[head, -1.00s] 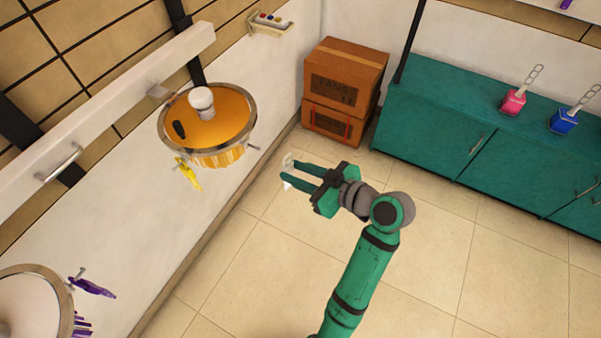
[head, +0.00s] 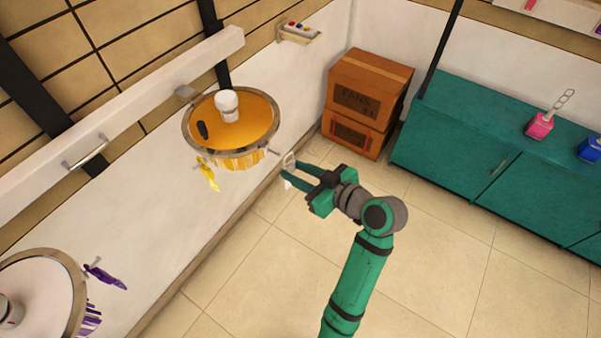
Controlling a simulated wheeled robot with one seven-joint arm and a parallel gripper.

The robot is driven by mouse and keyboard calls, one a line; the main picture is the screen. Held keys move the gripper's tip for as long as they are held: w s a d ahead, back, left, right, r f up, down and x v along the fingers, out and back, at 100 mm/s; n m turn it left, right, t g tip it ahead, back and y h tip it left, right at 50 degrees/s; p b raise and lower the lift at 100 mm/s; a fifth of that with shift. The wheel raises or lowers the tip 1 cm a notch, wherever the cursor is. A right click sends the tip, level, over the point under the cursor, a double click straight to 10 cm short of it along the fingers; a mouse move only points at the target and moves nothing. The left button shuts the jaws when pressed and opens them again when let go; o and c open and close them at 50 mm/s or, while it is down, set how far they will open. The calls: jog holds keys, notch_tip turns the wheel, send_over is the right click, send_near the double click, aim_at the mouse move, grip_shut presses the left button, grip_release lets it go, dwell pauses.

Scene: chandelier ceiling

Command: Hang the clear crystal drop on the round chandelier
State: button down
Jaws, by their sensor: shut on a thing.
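My gripper (head: 288,171) is shut on the clear crystal drop (head: 289,160), whose pale loop shows above the fingertips and a small white part below them. The fingers hide most of the drop. A round chandelier (head: 255,108) with an orange inside, a metal rim and a white bulb is just left of my gripper. A short peg (head: 273,153) on its right side is close to the drop's loop in the picture; they look apart. A yellow drop (head: 207,173) hangs at its lower left. Another round chandelier (head: 77,268), white inside, is at the lower left with purple drops (head: 104,276).
A white beam (head: 120,92) with a handle (head: 88,151) runs along the left. Cardboard boxes (head: 371,84) are stacked at the back. A teal cabinet (head: 470,130) carries pink (head: 540,125) and blue (head: 590,149) items. The floor below my gripper is clear.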

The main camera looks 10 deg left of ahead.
aim_at(289, 168)
jog(key=shift+w+a, duration=0.25)
jog(key=shift+a, duration=0.65)
dwell(0.5)
jog(key=shift+w+a, duration=0.25)
jog(key=shift+a, duration=0.4)
jog(key=shift+w+a, duration=0.2)
jog(key=shift+a, duration=0.3)
jog(key=shift+w+a, duration=0.1)
jog(key=shift+a, duration=0.2)
jog(key=shift+f, duration=0.15)
dwell(0.4)
jog(key=shift+f, duration=0.4)
jog(key=shift+f, duration=0.15)
dwell(0.3)
dwell(0.3)
